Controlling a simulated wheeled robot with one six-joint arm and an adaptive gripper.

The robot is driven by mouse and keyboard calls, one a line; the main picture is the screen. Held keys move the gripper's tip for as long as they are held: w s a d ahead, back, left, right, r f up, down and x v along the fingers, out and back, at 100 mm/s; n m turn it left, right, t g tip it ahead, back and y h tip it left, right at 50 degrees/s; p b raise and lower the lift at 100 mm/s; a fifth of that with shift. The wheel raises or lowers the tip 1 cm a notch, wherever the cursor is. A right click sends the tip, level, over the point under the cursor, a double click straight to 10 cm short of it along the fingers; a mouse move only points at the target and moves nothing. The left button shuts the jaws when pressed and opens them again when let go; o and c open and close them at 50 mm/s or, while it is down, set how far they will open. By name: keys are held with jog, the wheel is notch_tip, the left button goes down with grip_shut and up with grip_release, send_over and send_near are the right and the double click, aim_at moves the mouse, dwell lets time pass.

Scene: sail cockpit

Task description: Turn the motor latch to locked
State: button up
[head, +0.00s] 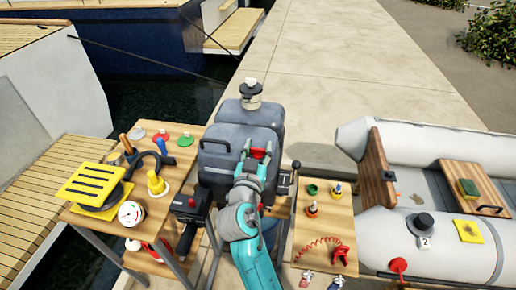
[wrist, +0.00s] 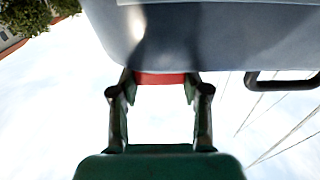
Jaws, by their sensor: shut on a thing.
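The dark grey outboard motor (head: 238,122) stands in the middle of the head view. Its grey cowl (wrist: 205,30) fills the top of the wrist view. A red motor latch (wrist: 160,78) shows at the cowl's lower edge, between my fingertips. In the head view the red latch (head: 261,152) shows at the front of the motor. My gripper (wrist: 159,85) is shut on the latch, with one finger on each side. My arm reaches up to it from below in the head view. The latch's exact angle is hard to tell.
A wooden table with a yellow slotted block (head: 95,184) and several small items stands left. A smaller wooden table (head: 323,228) with coloured pieces and a red coiled cord stands right. A grey inflatable boat (head: 435,235) lies farther right. A black handle (wrist: 282,81) is right of my fingers.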

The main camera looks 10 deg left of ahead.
jog(key=shift+f, duration=0.1)
dwell(0.3)
jog(key=o, duration=1.2)
jog(key=shift+c, duration=0.2)
jog(key=s, duration=1.2)
jog(key=shift+a, duration=0.3)
